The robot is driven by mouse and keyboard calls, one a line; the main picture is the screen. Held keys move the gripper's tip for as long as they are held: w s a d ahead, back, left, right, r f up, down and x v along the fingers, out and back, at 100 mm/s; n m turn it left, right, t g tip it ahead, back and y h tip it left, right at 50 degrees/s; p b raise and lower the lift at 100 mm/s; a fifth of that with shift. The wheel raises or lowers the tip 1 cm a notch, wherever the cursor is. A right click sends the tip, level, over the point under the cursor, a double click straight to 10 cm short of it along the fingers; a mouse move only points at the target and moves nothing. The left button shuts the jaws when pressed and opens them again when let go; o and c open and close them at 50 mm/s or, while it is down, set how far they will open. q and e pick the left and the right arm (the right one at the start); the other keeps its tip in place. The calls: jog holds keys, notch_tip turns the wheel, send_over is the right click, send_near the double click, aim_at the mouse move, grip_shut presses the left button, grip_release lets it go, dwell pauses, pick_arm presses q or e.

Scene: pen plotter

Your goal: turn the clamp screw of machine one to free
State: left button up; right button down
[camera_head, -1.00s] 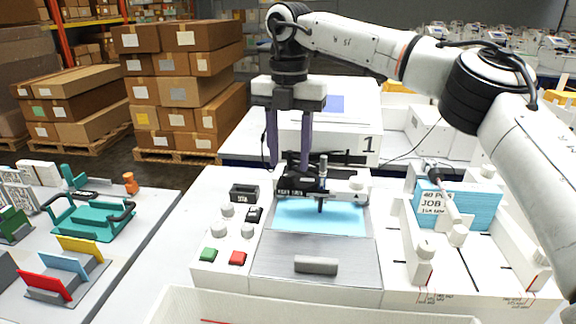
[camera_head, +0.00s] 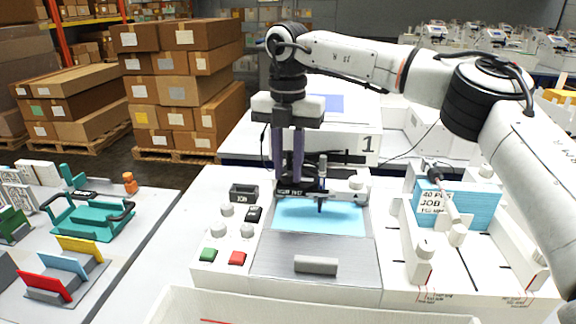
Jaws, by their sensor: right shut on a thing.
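Machine one is a white pen plotter with a blue sheet (camera_head: 318,218) on its bed and a "1" sign (camera_head: 367,145) behind it. A dark carriage (camera_head: 310,188) on the cross rail holds an upright pen (camera_head: 322,170). My right gripper (camera_head: 289,178) points straight down with its two purple-grey fingers at the left part of the carriage, just left of the pen. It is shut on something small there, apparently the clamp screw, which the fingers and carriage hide. The screw's angle cannot be told. My left gripper is out of view.
Grey knobs, a green button (camera_head: 208,254) and a red button (camera_head: 237,258) are left of the bed. A white tray (camera_head: 310,303) stands in front. A card holder with blue job cards (camera_head: 474,205) is right. A teal fixture (camera_head: 90,214) sits on the left table.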

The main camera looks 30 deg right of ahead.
jog(key=shift+n, duration=0.3)
jog(key=n+p, duration=0.1)
jog(key=n, duration=0.2)
jog(key=shift+n, duration=0.3)
jog(key=n, duration=0.5)
jog(key=shift+a+n, duration=0.1)
jog(key=shift+n, duration=0.2)
jog(key=n, duration=1)
jog(key=shift+a, duration=0.1)
jog(key=c, duration=1.5)
grip_release()
jog(key=shift+c, duration=0.2)
jog(key=shift+r, duration=0.1)
